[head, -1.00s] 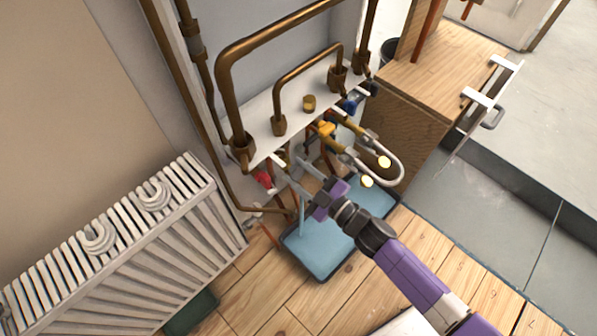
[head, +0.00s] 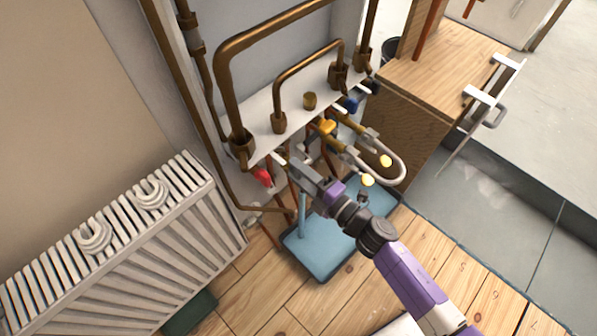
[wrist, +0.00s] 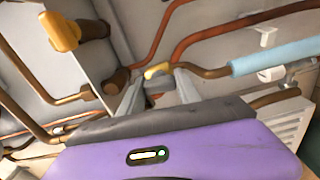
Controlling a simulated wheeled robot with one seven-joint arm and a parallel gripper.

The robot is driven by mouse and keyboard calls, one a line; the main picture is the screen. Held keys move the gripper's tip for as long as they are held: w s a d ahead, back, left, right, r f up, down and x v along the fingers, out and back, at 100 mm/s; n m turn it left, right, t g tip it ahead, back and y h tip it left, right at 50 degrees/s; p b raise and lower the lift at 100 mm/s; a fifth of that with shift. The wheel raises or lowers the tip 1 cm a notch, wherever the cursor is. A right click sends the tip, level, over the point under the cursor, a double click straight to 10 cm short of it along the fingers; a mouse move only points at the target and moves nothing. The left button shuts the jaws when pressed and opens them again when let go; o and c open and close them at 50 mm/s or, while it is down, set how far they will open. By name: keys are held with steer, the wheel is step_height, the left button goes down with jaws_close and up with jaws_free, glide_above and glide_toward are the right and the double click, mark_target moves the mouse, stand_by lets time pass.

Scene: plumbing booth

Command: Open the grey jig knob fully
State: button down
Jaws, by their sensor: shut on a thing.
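My gripper (head: 296,168) reaches in under the white pipe shelf. In the wrist view its two fingers (wrist: 158,92) stand either side of a small dark grey piece (wrist: 156,87), which they grip; it looks like the grey jig knob.
Copper pipes (head: 283,50) rise from the white shelf (head: 262,140). A curved grey hose (head: 398,172) hangs to the right of the gripper. A blue tray (head: 320,258) lies below. A white radiator (head: 120,245) stands left and a wooden cabinet (head: 425,90) right.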

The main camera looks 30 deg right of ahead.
steer(key=shift+s+f+n, duration=0.1)
steer(key=shift+n, duration=0.5)
steer(key=c, duration=0.8)
jaws_free()
steer(key=shift+c, duration=0.2)
steer(key=v, duration=0.7)
steer(key=shift+s+p, duration=0.35)
steer(key=shift+d, duration=0.1)
